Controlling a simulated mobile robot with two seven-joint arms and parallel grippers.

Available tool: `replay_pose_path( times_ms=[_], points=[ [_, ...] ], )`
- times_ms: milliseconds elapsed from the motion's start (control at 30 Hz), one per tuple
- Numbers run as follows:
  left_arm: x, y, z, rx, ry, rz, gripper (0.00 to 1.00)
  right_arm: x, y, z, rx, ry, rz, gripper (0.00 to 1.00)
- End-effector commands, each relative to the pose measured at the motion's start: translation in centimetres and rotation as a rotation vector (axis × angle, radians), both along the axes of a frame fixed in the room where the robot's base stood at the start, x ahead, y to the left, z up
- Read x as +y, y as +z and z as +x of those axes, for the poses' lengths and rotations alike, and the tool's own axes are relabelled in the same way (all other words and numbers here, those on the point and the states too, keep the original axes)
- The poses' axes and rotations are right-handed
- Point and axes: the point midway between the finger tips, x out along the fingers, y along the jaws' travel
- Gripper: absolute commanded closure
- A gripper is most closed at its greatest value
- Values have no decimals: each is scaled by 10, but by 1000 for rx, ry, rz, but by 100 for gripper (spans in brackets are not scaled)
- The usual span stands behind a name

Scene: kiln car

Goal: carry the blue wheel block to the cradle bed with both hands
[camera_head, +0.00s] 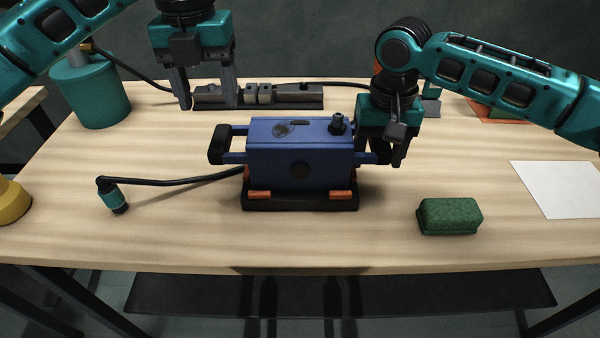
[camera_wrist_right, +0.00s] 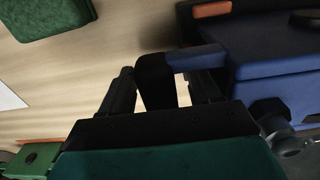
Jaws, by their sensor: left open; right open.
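The blue wheel block (camera_head: 270,165) sits upright at the middle of the table, on a black base with orange pads (camera_head: 300,201). I cannot tell if this base is the cradle bed. The block has black-ended handles on both sides. My right gripper (camera_head: 391,158) is open at the right handle; in the right wrist view its fingers (camera_wrist_right: 158,84) stand on either side of the black handle end. My left gripper (camera_head: 208,104) is open, behind and left of the block, apart from the left handle (camera_head: 217,145), with its fingertips by a grey metal fixture (camera_head: 290,96).
A cable with a teal plug (camera_head: 116,201) runs left from the block. A green sponge-like block (camera_head: 449,216) lies at front right, a white sheet (camera_head: 560,188) at far right. A teal canister (camera_head: 92,92) stands at back left.

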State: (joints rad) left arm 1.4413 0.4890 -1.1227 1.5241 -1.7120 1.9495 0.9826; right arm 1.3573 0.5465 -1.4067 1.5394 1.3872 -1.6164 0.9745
Motion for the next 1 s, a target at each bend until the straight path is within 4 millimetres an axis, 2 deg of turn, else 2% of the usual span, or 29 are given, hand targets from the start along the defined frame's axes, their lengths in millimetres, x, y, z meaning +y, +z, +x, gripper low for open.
replay_pose_path(
  times_ms=[300,500,667,1000],
  points=[
    [0,0,0,0,0,0,38,0,68,0,-3,0,2,38],
    [0,0,0,-1,0,0,38,0,97,0,-3,1,2,38],
    [0,0,0,-1,0,0,38,0,106,0,0,1,1,38],
    [0,0,0,-1,0,0,38,0,107,0,0,1,0,38]
  ],
)
